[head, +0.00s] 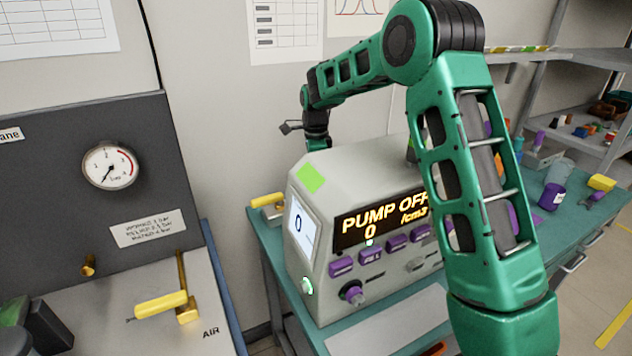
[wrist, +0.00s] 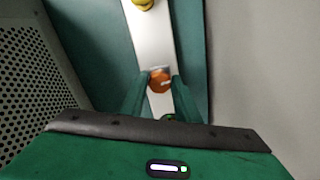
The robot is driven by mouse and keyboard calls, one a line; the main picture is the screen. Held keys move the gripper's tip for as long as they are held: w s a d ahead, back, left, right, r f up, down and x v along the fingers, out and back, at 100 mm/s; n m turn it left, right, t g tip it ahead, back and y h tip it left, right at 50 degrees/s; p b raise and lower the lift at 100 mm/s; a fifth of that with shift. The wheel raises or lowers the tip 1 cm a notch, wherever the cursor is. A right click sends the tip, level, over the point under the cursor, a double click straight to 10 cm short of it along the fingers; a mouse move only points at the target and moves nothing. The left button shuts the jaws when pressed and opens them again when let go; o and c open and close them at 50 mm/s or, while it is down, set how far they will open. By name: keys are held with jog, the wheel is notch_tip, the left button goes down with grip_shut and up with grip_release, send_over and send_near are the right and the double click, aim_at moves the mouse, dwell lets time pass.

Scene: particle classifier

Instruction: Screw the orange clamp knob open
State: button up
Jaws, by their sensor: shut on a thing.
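The orange clamp knob (wrist: 160,76) is seen from above in the wrist view, over a pale metal strip (wrist: 146,38). The two green fingers of my gripper (wrist: 160,86) stand on either side of it, shut on the knob. The lower side of the knob is hidden. In the head view my arm reaches over to the back of the grey instrument box (head: 345,165). The box hides my gripper and the knob there.
A perforated panel (wrist: 28,75) rises close on the left. The box's display reads "PUMP OFF". A yellow-handled valve (head: 162,304) and a gauge (head: 110,166) are at the left.

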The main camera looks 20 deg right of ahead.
jog(key=n, duration=0.4)
jog(key=shift+w+d+r, duration=0.15)
jog(key=shift+w+d, duration=0.05)
jog(key=shift+w, duration=0.05)
jog(key=n, duration=0.4)
jog(key=shift+n, duration=0.4)
jog(key=n, duration=0.4)
jog(key=shift+a+n, duration=0.2)
jog(key=shift+n, duration=0.1)
jog(key=n, duration=0.4)
jog(key=shift+s+n, duration=0.1)
jog(key=shift+n, duration=0.2)
jog(key=n, duration=0.4)
jog(key=shift+n, duration=0.3)
jog(key=n, duration=0.4)
jog(key=shift+s+d+n, duration=0.1)
jog(key=shift+d+n, duration=0.05)
jog(key=shift+n, duration=0.15)
jog(key=n, duration=0.4)
jog(key=shift+d, duration=0.15)
jog(key=shift+d+n, duration=0.1)
jog(key=shift+n, duration=1.3)
